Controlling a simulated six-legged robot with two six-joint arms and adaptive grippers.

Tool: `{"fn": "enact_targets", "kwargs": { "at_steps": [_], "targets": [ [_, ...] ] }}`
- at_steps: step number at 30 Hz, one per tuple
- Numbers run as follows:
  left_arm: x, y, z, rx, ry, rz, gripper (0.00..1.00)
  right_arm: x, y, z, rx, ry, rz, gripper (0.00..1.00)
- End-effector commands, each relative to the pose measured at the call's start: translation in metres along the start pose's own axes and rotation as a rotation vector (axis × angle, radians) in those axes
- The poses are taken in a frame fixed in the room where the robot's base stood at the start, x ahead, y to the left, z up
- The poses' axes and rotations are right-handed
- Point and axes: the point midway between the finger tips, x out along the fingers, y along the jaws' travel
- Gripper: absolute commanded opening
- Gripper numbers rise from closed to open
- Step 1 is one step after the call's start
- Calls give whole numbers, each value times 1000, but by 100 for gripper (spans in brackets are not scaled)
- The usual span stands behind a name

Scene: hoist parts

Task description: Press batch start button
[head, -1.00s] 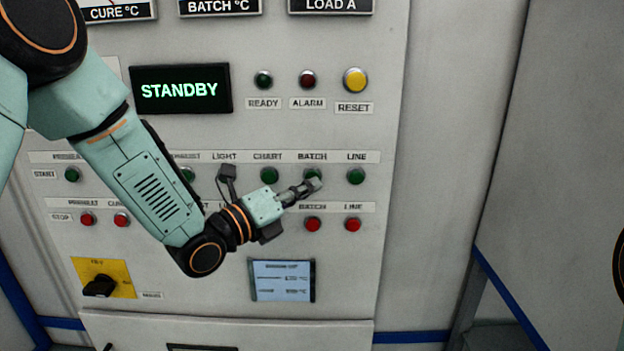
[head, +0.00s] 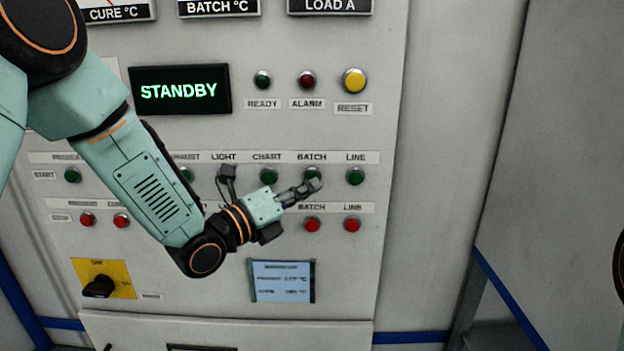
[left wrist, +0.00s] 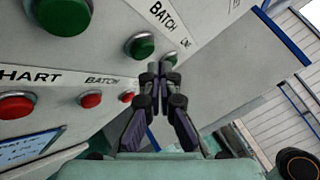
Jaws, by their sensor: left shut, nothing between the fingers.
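The green batch start button (head: 312,174) sits in the START row under a BATCH label. It also shows in the left wrist view (left wrist: 140,46). My left gripper (head: 314,185) is shut and empty. Its fingertips overlap the lower edge of this button in the head view. In the left wrist view the fingertips (left wrist: 160,72) appear to the lower right of the button, near the green line button (left wrist: 171,60). I cannot tell whether they touch the panel. The display (head: 180,90) reads STANDBY. My right gripper is not in view.
Green chart (head: 268,176) and line (head: 355,176) buttons flank the batch one. Red batch (head: 312,224) and line (head: 352,225) stop buttons lie below. A yellow reset button (head: 354,81) is above. A small screen (head: 282,281) and a yellow-plated rotary switch (head: 100,286) are lower.

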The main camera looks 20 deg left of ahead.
Motion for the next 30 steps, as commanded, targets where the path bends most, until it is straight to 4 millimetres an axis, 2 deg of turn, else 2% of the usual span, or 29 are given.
{"fn": "enact_targets", "kwargs": {
  "at_steps": [30],
  "targets": [
    [7,6,6,0,0,0,0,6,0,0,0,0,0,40]
  ]
}}
